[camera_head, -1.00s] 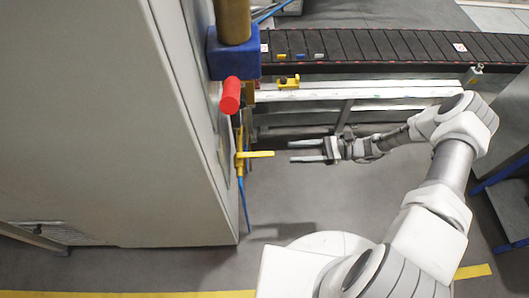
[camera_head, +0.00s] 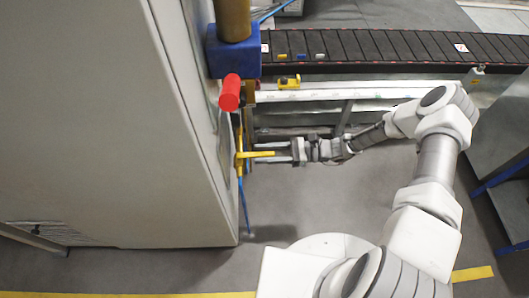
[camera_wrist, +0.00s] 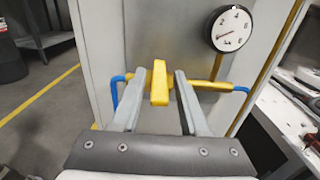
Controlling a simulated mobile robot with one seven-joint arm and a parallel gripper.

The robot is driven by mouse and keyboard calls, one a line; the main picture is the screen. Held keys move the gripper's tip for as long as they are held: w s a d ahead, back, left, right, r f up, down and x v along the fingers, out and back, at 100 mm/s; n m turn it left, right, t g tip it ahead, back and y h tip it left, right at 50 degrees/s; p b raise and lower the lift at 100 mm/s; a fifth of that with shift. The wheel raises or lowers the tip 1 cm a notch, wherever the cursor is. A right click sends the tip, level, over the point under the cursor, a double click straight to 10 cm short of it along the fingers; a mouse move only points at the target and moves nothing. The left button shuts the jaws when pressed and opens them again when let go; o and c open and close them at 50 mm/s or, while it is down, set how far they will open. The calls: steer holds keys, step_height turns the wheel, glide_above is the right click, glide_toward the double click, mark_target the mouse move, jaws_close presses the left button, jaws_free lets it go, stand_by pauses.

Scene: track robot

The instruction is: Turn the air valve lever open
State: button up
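The yellow air valve lever (camera_head: 258,154) sticks out to the right from the side of the grey cabinet in the head view. In the wrist view the lever (camera_wrist: 159,82) stands between my two fingers, pointing toward the camera, in front of a yellow pipe (camera_wrist: 207,85) with blue hose ends. My gripper (camera_head: 283,152) is at the lever's outer end. Its fingers are open in the wrist view (camera_wrist: 158,92), with a gap on both sides of the lever. The valve body behind the lever is mostly hidden.
A round pressure gauge (camera_wrist: 231,29) is above right of the lever. A red cylinder (camera_head: 230,93) and a blue block (camera_head: 233,53) jut from the cabinet (camera_head: 110,130). The conveyor (camera_head: 390,46) runs behind my arm. Grey floor (camera_head: 300,205) is clear below the gripper.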

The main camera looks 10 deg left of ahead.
jaws_close()
stand_by(1.2)
